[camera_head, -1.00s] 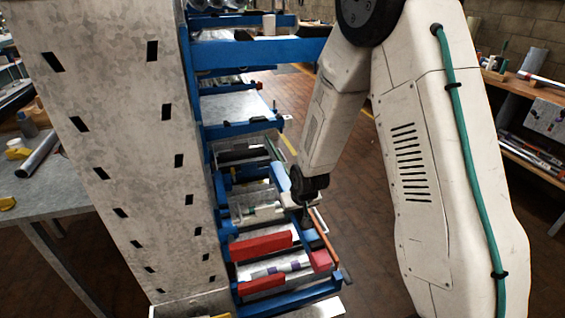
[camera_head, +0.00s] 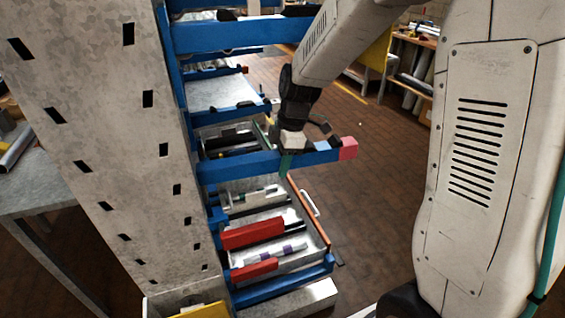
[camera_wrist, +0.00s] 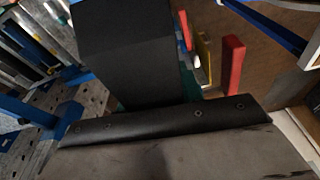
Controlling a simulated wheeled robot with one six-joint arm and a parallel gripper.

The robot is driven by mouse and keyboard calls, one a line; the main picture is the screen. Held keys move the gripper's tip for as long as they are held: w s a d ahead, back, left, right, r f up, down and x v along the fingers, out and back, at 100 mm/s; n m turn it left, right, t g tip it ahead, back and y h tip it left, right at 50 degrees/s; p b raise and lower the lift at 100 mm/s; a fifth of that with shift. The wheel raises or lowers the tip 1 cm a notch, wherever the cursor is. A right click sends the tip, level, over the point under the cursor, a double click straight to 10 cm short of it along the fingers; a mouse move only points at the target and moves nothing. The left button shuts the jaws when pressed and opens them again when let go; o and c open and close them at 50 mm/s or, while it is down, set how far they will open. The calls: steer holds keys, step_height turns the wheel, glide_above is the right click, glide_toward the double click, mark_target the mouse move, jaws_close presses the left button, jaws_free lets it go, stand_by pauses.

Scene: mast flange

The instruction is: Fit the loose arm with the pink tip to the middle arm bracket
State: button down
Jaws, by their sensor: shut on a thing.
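The loose arm (camera_head: 240,166) is a blue bar with a pink tip (camera_head: 348,148) and a pale blue patch beside the tip. My gripper (camera_head: 288,160) is shut on it between its middle and the tip, with green at the fingers. The bar lies nearly level above the trays. Its left end is close to the blue upright on the grey mast (camera_head: 120,130). I cannot tell whether it touches the middle bracket, which is hidden or unclear there. In the wrist view my dark gripper body covers the centre and hides the grasp.
Other blue arms (camera_head: 235,36) stick out from the mast above. Below are trays with red blocks (camera_head: 252,233) and an orange-edged tray (camera_head: 308,215) with a pale handle. A bench (camera_head: 45,190) stands left. Brick floor right of the arms is open. The wrist view shows a red upright (camera_wrist: 232,65).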

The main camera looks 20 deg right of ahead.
steer(key=shift+s+a+r+n, duration=0.1)
steer(key=shift+s+n, duration=0.25)
steer(key=shift+n, duration=0.35)
steer(key=shift+d, duration=0.25)
steer(key=shift+f, duration=2.85)
step_height(320, 180, down, 7)
steer(key=shift+f, duration=0.2)
stand_by(1.8)
steer(key=c, duration=0.8)
jaws_free()
steer(key=shift+c, duration=0.2)
step_height(320, 180, up, 8)
steer(key=d, duration=0.1)
steer(key=shift+d+f, duration=0.2)
steer(key=shift+d, duration=0.05)
